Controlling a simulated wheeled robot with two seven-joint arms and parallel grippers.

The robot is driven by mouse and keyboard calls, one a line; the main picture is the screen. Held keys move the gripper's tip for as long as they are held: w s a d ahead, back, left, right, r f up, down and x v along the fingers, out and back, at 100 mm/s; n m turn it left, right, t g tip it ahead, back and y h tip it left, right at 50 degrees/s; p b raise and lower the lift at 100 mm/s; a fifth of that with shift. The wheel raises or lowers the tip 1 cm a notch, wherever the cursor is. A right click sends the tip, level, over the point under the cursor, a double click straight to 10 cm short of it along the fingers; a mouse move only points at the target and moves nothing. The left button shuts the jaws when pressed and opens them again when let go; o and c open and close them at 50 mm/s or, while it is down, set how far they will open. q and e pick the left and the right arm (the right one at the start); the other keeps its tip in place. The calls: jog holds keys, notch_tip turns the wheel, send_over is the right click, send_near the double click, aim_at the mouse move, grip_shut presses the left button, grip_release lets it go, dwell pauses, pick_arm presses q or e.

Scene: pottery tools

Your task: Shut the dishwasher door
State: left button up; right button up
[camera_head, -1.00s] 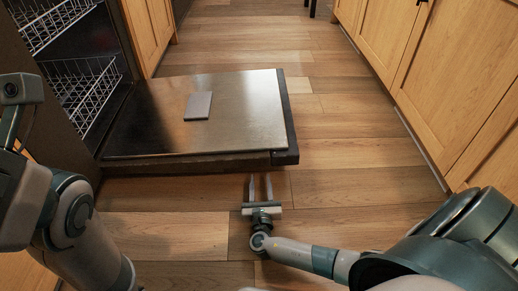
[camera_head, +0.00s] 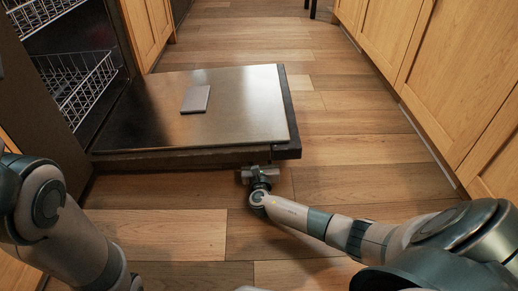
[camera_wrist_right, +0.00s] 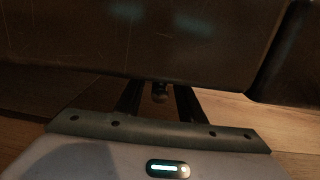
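The dishwasher door (camera_head: 235,115) lies open, roughly flat above the floor, with its metal inner face up. Its dark near side edge faces me. My right gripper (camera_head: 260,173) is low at this edge, near the right corner, with its fingers hidden beneath the door in the head view. In the right wrist view, the fingers of my right gripper (camera_wrist_right: 158,100) are spread apart with nothing visible held, reaching under the dark door (camera_wrist_right: 140,40); contact is unclear. My left arm shows at the left, but its gripper is out of view.
Wire racks (camera_head: 85,85) sit inside the dishwasher at the left. A small grey rectangular panel (camera_head: 195,99) is on the door's inner face. Wooden cabinets (camera_head: 450,80) line the right side. The wooden floor (camera_head: 350,150) between is clear.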

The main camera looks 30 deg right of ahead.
jog(key=shift+b+x, duration=0.85)
jog(key=shift+x, duration=1.1)
grip_shut()
